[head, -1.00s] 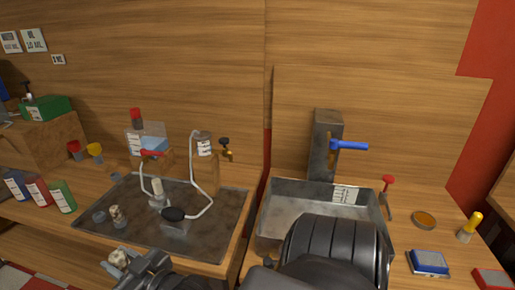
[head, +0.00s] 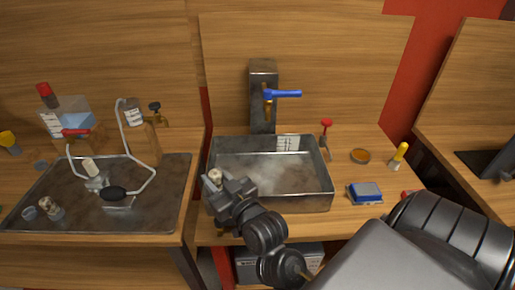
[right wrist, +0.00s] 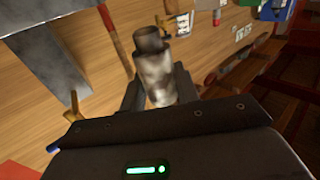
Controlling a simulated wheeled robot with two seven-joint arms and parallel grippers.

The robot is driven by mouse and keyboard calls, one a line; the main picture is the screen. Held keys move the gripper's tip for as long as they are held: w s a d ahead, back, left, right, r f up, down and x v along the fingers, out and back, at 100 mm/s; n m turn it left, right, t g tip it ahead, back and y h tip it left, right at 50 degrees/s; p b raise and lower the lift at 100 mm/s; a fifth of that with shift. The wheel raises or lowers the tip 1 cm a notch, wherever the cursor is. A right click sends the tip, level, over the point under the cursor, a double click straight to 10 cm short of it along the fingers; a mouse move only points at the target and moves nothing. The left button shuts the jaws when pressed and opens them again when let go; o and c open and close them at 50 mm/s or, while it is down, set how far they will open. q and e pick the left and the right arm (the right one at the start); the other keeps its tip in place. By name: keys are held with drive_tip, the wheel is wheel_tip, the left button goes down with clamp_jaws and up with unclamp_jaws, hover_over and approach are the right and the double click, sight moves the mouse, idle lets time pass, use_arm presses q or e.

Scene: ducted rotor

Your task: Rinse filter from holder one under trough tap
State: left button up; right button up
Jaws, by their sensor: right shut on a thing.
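My right gripper (head: 214,181) is shut on a small pale, stained cylinder, which looks like the filter (head: 215,174). It is at the front left corner of the metal trough (head: 325,190). In the right wrist view the filter (right wrist: 158,82) sits between the fingers of the right gripper (right wrist: 158,90), mottled white and brown with a grey open end. The trough tap (head: 263,95) is a grey column with a blue lever (head: 284,93), behind the trough. I cannot tell whether water runs. Which holder is holder one is unclear. My left gripper is out of view.
A dark tray (head: 150,220) at the left carries a tubed apparatus (head: 115,195) and small cups. Right of the trough are a red-handled tool (head: 327,128), an amber dish (head: 360,156), a yellow-topped item (head: 399,154) and a blue box (head: 364,193).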

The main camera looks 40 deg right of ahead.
drive_tip(key=d+r+m+g+h+p, duration=0.1)
drive_tip(key=d+r+m+h+p, duration=0.3)
drive_tip(key=d+h+p, duration=0.45)
drive_tip(key=w+d+f+y+b, duration=0.1)
drive_tip(key=w+d+b, duration=0.1)
drive_tip(key=d, duration=0.4)
drive_tip(key=w+d+f+b, duration=0.2)
drive_tip(key=d+b, duration=0.3)
drive_tip(key=d, duration=0.1)
drive_tip(key=shift+d+y, duration=0.15)
drive_tip(key=shift+y, duration=0.2)
drive_tip(key=shift+s, duration=0.1)
idle(0.5)
drive_tip(key=s+a+p, duration=0.2)
drive_tip(key=a+p, duration=0.2)
drive_tip(key=a, duration=0.3)
drive_tip(key=shift+s+a, duration=0.3)
drive_tip(key=shift+p, duration=0.35)
idle(1.1)
